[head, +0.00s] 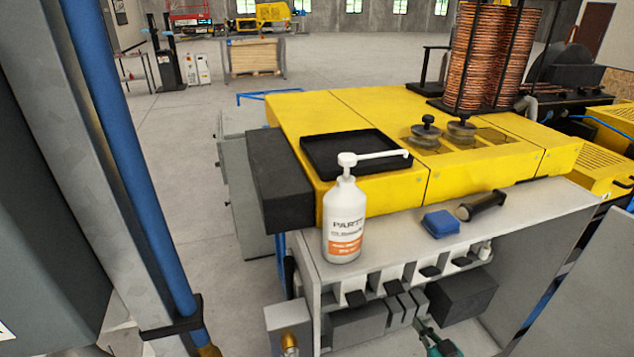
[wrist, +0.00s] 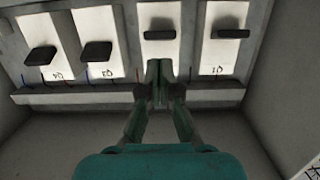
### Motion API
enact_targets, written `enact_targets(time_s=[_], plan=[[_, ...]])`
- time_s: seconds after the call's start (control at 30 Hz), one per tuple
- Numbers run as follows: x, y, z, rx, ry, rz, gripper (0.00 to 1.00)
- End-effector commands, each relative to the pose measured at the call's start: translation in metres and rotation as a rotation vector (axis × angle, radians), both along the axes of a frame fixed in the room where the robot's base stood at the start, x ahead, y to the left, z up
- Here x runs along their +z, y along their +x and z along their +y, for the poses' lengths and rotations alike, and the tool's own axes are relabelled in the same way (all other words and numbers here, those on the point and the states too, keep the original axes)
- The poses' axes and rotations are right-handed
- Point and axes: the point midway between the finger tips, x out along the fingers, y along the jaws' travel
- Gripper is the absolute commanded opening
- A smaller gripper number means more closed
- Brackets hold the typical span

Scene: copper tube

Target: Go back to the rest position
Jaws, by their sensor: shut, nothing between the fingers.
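My gripper (wrist: 158,78) is shut and empty, its two fingertips together. In the wrist view it points at a row of white panels, just below the black knob (wrist: 160,35) of the third panel from the left. I cannot tell whether the fingertips touch the panel. In the head view my teal gripper (head: 428,328) shows at the bottom edge, low in front of the grey workbench, under the row of panels. Most of my arm is out of view.
A white pump bottle (head: 343,222), a blue sponge (head: 440,224) and a black cylindrical tool (head: 481,205) stand or lie on the workbench top (head: 400,248). Behind is a yellow machine (head: 400,112) with a black tray (head: 350,170) and copper coils (head: 485,60). Grey floor is open at left.

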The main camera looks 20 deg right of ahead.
Motion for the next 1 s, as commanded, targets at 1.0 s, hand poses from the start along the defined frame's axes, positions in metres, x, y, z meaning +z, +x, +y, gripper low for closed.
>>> enact_targets(time_s=[1.0], plan=[[-0.019,-0.283,0.176,-0.191,0.024,0.241,0.00]])
